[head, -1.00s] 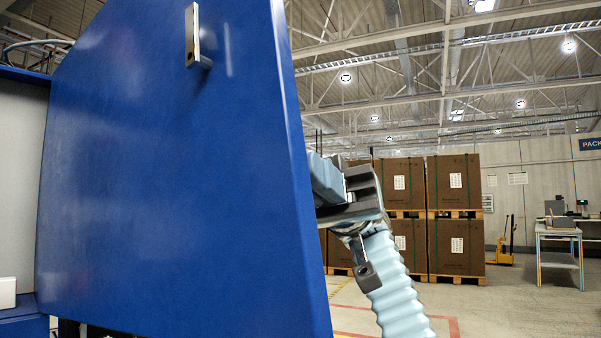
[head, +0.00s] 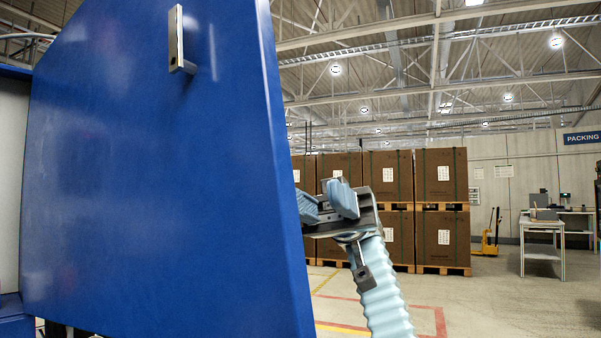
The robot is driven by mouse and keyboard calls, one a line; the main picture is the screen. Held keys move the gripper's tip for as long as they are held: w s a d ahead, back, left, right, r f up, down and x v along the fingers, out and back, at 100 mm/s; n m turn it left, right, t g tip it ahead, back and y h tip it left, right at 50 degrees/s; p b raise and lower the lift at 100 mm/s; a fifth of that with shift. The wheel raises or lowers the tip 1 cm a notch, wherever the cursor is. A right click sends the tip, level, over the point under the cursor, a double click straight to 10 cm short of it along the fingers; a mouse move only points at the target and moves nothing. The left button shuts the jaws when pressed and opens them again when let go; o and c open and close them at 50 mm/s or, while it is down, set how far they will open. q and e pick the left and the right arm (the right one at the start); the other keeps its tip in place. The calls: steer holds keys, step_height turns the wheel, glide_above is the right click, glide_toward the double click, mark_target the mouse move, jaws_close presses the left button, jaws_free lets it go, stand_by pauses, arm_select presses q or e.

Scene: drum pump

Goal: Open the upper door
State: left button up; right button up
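The blue upper door (head: 150,180) fills the left half of the head view. It stands swung out from the cabinet, and its free edge is towards the right of the door. A metal bar handle (head: 176,40) is near its top. My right gripper (head: 326,203) is just right of the door's free edge, apart from the handle. Its two light blue fingers are spread with a gap between them, and nothing shows between them. I cannot tell whether the nearer finger touches the door edge. My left gripper is not in view.
A grey-white part of the blue cabinet (head: 10,180) shows at the far left. Stacked brown boxes (head: 440,175) on pallets, a yellow pallet truck (head: 490,235) and a packing table (head: 541,228) stand far back. The floor on the right is clear.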

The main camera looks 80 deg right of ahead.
steer(key=p+v, duration=0.2)
steer(key=v, duration=0.5)
stand_by(0.4)
